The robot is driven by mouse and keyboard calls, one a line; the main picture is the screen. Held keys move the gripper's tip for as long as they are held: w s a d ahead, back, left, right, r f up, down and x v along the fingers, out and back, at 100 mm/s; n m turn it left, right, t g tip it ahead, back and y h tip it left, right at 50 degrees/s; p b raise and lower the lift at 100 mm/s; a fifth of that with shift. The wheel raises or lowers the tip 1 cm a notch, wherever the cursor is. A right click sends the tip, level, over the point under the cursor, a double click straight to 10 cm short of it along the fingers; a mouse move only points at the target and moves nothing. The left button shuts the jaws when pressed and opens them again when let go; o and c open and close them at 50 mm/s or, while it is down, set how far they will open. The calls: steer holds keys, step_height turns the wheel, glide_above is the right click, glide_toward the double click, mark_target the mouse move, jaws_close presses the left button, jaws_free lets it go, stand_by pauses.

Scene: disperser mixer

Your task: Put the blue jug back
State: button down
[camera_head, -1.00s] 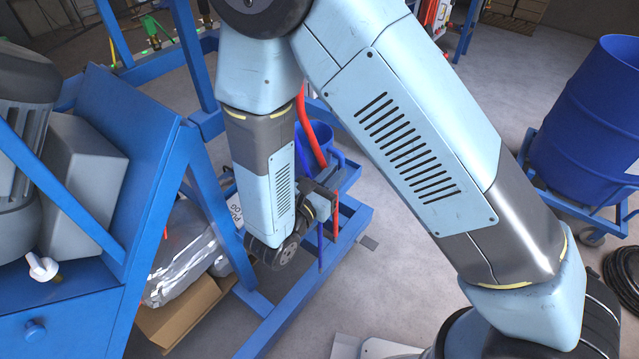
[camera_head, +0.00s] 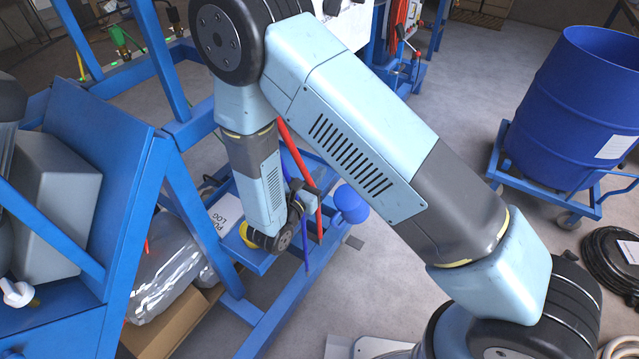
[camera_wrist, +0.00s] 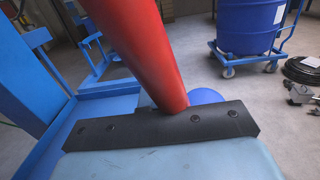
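My gripper (camera_head: 304,197) is at the end of the folded arm, over the low blue frame (camera_head: 262,325). Its fingers are small in the head view and hidden in the wrist view. The small blue jug (camera_head: 350,204) is just right of my gripper in the head view, near the frame's right corner. I see nothing clearly supporting it, and contact with my fingers is not clear. In the wrist view a blue rounded surface (camera_wrist: 205,96), likely the jug, shows behind the black plate.
A red tube (camera_head: 320,222) runs close by my gripper and crosses the wrist view (camera_wrist: 146,50). A yellow round item (camera_head: 245,231) is on the frame's shelf. A blue drum (camera_head: 575,110) on a cart and coiled black hose (camera_head: 605,265) stand right. Floor between is clear.

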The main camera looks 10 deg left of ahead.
steer(key=f, duration=0.1)
steer(key=w+f, duration=0.1)
steer(key=f, duration=0.3)
steer(key=shift+w, duration=0.4)
steer(key=c, duration=1.8)
jaws_free()
steer(key=shift+f, duration=0.1)
steer(key=o, duration=0.7)
steer(key=v, duration=1.2)
